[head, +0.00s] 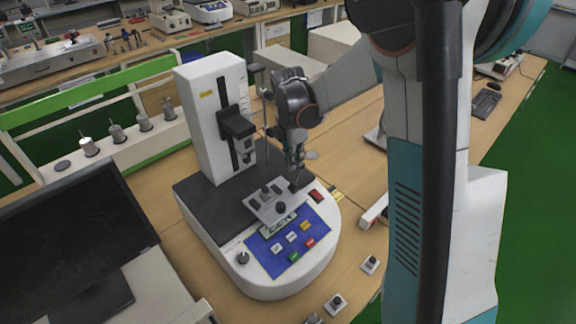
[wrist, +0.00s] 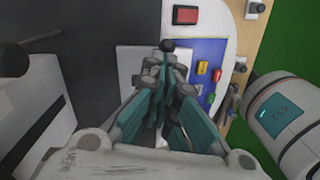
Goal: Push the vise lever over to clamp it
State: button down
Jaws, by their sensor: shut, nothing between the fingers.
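The vise (head: 266,203) is a small grey metal fixture on a plate, on the dark bed of the white testing machine (head: 207,110). A dark round knob (head: 281,207) shows at its front; I cannot tell for sure that it is the lever's end. My gripper (head: 297,178) points down at the right side of the vise, fingers shut and empty. In the wrist view my gripper (wrist: 166,62) covers most of the vise plate (wrist: 126,62). A black knob (wrist: 167,45) shows just beyond the fingertips; contact is unclear.
The machine's blue control panel (head: 288,239) with coloured buttons lies in front of the vise. A red switch (head: 316,196) is close to its right. The machine's column and crosshead (head: 237,125) stand behind left. A monitor (head: 75,235) is at the left.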

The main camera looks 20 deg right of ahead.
jog(key=shift+w+d+f+b, duration=0.25)
jog(key=shift+d, duration=0.35)
jog(key=shift+w+d+f+b, duration=0.2)
jog(key=shift+w+d+b, duration=0.05)
jog(key=shift+d, duration=0.35)
jog(key=shift+w+d+f+b, duration=0.2)
jog(key=shift+d+f+b, duration=0.05)
jog(key=shift+d, duration=0.25)
jog(key=shift+w+d+f+b, duration=0.15)
jog(key=shift+d+f+b, duration=0.1)
jog(key=shift+d, duration=0.2)
jog(key=shift+r, duration=0.1)
jog(key=shift+a, duration=0.1)
jog(key=shift+s+a+f+b, duration=0.25)
jog(key=shift+a+f+b, duration=0.2)
jog(key=shift+a, duration=0.1)
jog(key=shift+a+r, duration=0.1)
